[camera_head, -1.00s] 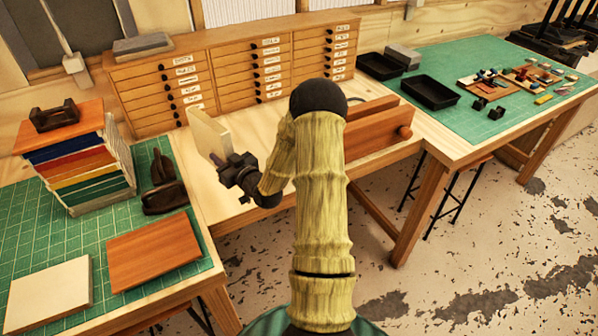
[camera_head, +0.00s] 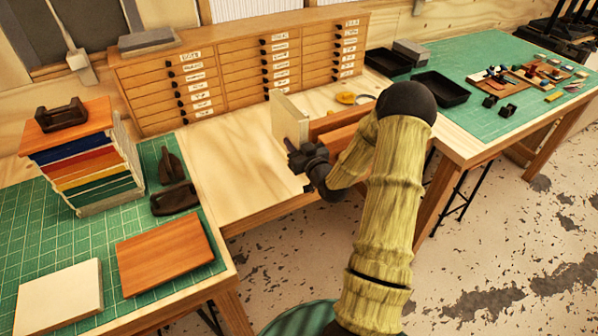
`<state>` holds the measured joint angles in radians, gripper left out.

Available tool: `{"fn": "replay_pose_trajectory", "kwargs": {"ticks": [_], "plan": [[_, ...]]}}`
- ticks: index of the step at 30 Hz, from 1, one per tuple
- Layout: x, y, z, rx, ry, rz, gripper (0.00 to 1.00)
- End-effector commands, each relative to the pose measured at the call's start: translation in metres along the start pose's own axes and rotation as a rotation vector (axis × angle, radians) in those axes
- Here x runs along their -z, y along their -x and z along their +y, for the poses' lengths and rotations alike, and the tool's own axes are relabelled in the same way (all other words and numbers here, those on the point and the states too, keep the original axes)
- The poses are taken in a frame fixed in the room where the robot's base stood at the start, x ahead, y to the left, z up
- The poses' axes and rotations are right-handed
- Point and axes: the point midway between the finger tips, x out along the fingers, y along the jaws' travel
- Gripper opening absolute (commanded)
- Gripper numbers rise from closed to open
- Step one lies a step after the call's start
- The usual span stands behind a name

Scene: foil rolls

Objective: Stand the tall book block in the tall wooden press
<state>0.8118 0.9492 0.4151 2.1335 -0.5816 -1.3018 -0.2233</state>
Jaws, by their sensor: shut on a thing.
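The tall book block (camera_head: 289,120) is a pale cream slab, upright and slightly turned. My gripper (camera_head: 303,148) is shut on its lower right part, and its dark fingers hide a bit of that edge. The block appears just left of a red-brown wooden press (camera_head: 338,122) on the middle bench. My arm hides much of the press's right side. I cannot tell whether the block touches the press or the bench.
A wooden drawer cabinet (camera_head: 230,80) stands behind the bench. A yellow ring (camera_head: 346,98) lies behind the press. The bench left of the block is bare. A stack of coloured boards (camera_head: 85,170), a brown board (camera_head: 165,253) and a cream board (camera_head: 60,290) are at left.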

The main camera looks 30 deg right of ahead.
Motion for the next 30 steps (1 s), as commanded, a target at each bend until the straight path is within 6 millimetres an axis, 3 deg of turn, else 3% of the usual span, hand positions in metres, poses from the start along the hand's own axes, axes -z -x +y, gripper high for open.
{"fn": "replay_pose_trajectory", "kwargs": {"ticks": [16, 30], "plan": [[-0.002, -0.001, 0.000, 0.000, 0.000, 0.003, 0.00], [-0.054, -0.001, 0.000, 0.000, 0.000, 0.004, 0.00]]}}
